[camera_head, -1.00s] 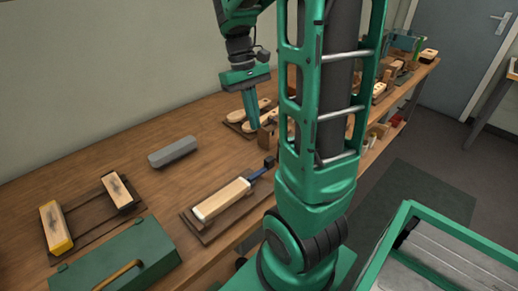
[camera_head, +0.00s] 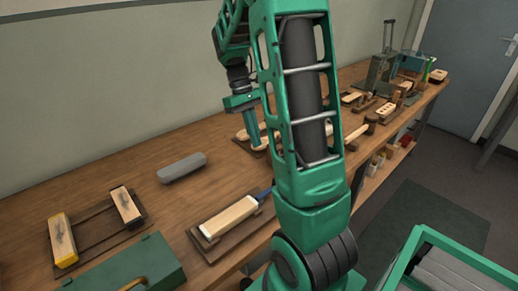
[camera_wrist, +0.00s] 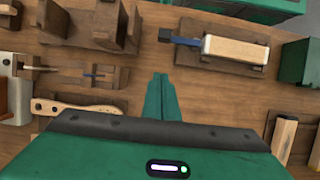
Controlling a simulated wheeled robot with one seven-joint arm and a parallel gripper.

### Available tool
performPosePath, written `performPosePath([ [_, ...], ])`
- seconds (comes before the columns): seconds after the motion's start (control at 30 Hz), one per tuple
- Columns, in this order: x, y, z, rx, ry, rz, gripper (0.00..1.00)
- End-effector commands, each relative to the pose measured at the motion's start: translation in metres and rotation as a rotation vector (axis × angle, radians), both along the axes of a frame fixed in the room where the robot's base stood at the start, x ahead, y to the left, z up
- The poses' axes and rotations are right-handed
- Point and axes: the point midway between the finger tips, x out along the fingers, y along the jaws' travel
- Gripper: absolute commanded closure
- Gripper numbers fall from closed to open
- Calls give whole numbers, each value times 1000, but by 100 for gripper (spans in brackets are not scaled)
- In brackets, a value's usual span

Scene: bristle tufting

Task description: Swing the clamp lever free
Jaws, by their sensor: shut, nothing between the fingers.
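A long pale wooden block (camera_head: 228,216) lies on a dark wooden base (camera_head: 205,245) on the bench. A blue lever (camera_head: 263,193) sticks out from its far end, partly hidden behind my arm. In the wrist view the block (camera_wrist: 236,50) lies at upper right, and the blue lever (camera_wrist: 187,41) points left from it to a dark end piece (camera_wrist: 165,35). I take this to be the clamp lever. My gripper (camera_wrist: 160,77) is shut and empty, its fingertips below the lever in that picture and apart from it. In the head view my gripper (camera_head: 254,142) is beyond the block, partly hidden by my arm.
A grey bar (camera_head: 182,168) and a green box (camera_head: 125,268) lie on the bench. Two wooden blocks sit across a dark frame (camera_head: 95,228) at left. Wooden fixtures (camera_wrist: 95,25) and a brush handle (camera_wrist: 75,108) lie near my gripper.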

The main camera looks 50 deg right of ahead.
Motion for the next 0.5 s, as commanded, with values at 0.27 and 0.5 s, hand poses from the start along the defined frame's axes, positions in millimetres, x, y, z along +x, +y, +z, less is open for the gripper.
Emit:
performPosePath([
  [0.27, -19, 2, -46, 2, 4, -1, 100],
  [0.5, -38, 3, -83, 1, 2, -3, 100],
])
